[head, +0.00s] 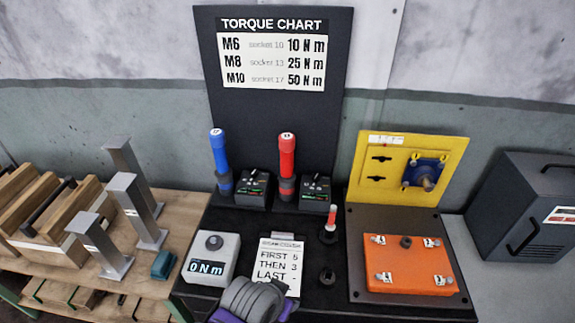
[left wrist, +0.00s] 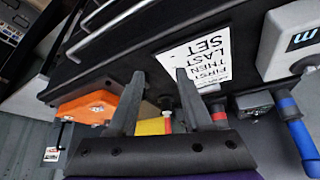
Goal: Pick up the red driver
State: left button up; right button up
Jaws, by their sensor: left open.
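The red driver (head: 287,155) stands upright in the head view, its dark lower end at the back of the black bench, in front of the torque chart board. A bit of its red also shows in the left wrist view (left wrist: 219,116), mostly hidden behind my gripper. My left gripper (left wrist: 161,72) is open and empty, its two dark fingers spread over the bench. In the head view only my grey and purple wrist shows at the bottom centre, in front of and well apart from the driver; the fingertips are not clear there. My right gripper is not in view.
A blue driver (head: 219,158) stands left of the red one, with small dark display units (head: 252,187) beside them. A torque meter (head: 210,257), a note card (head: 278,262) and a small red-tipped tool (head: 331,222) stand nearer. An orange block (head: 408,265) lies right.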

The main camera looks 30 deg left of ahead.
aim_at(288, 163)
pick_arm(q)
jog(key=shift+o, duration=0.2)
